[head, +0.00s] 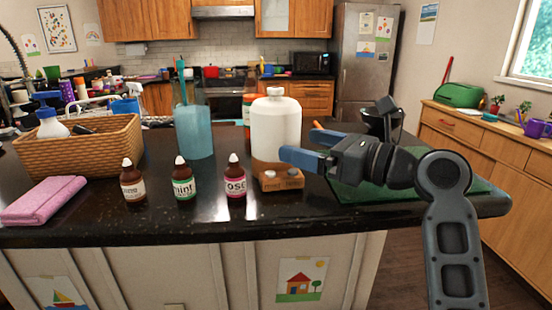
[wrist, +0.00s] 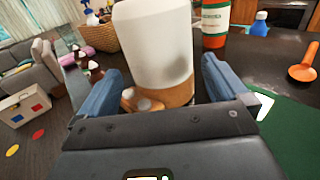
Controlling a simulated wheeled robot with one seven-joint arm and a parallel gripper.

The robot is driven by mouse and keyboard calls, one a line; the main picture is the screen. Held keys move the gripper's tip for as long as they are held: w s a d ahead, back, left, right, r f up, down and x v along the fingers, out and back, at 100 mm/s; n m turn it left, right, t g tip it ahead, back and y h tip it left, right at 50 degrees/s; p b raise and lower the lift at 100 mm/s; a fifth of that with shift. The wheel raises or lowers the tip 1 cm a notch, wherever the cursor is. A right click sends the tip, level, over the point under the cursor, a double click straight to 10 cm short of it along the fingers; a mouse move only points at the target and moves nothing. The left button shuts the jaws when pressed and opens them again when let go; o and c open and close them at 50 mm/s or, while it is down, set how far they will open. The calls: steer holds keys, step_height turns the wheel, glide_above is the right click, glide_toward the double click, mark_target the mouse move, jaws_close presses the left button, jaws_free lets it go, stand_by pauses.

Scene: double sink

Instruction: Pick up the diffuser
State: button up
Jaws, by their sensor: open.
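The diffuser has a white rounded body (head: 275,128) with a cap, on a wooden base (head: 278,181) with small knobs on its front. It stands upright on the dark counter. In the wrist view its pale body (wrist: 152,45) and wooden base (wrist: 180,94) fill the space ahead. My gripper (head: 299,144) comes from the right at the level of the lower body. Its blue fingers are open, one to each side of the diffuser in the wrist view (wrist: 163,68). Whether either finger touches it cannot be told. The far finger is partly hidden in the head view.
Three small dropper bottles (head: 183,180) stand along the counter's front, left of the diffuser. A blue cup (head: 194,132) stands behind them. An orange-red bottle (wrist: 215,22) is close behind the diffuser. A wicker basket (head: 80,150) and pink towel (head: 42,200) are left; a green mat (head: 360,192) is right.

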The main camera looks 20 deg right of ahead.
mark_target(296, 142)
steer(key=x, duration=0.4)
steer(key=shift+a, duration=0.1)
steer(key=shift+r, duration=0.1)
steer(key=c, duration=1.1)
